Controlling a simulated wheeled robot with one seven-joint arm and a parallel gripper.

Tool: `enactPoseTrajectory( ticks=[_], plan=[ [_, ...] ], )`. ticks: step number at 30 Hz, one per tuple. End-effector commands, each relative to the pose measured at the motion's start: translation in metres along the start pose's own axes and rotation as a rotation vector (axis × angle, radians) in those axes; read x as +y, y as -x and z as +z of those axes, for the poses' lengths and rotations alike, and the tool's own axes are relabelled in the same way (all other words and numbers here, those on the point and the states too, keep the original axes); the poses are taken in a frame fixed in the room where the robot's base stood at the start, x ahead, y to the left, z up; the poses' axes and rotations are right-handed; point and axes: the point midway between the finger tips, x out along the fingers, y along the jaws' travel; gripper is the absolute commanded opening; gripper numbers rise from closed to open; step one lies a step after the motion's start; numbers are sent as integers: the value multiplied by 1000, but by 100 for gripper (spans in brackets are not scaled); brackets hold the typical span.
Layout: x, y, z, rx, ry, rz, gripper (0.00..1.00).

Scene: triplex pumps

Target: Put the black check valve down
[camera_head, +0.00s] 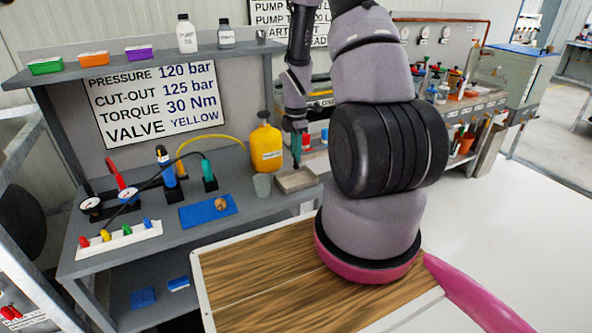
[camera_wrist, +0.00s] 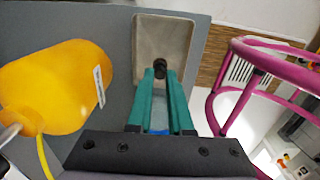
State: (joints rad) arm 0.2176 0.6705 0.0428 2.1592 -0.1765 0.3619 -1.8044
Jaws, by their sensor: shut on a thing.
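The black check valve (camera_wrist: 160,67) is held between the teal fingertips of my gripper (camera_wrist: 160,78) in the wrist view. In the head view my gripper (camera_head: 297,150) points down over the shallow grey-beige tray (camera_head: 312,180) on the bench. The tray also shows in the wrist view (camera_wrist: 150,35), with its inside empty apart from the valve seen in front of it. I cannot tell whether the valve touches the tray floor.
A grey cup (camera_head: 262,186) stands just left of the tray, with a yellow jug (camera_head: 265,148) behind it. A blue mat (camera_head: 209,211) with a small brown part lies further left. My pink base frame (camera_wrist: 232,95) shows at right.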

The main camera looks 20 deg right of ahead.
Motion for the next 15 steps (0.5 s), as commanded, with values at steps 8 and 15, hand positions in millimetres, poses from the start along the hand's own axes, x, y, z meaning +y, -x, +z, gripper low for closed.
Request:
enactPoseTrajectory(
  ticks=[8,15],
  plan=[
    [0,-26,-1,1,-2,-1,0],
    [0,-58,0,0,-3,-1,0]
  ],
)
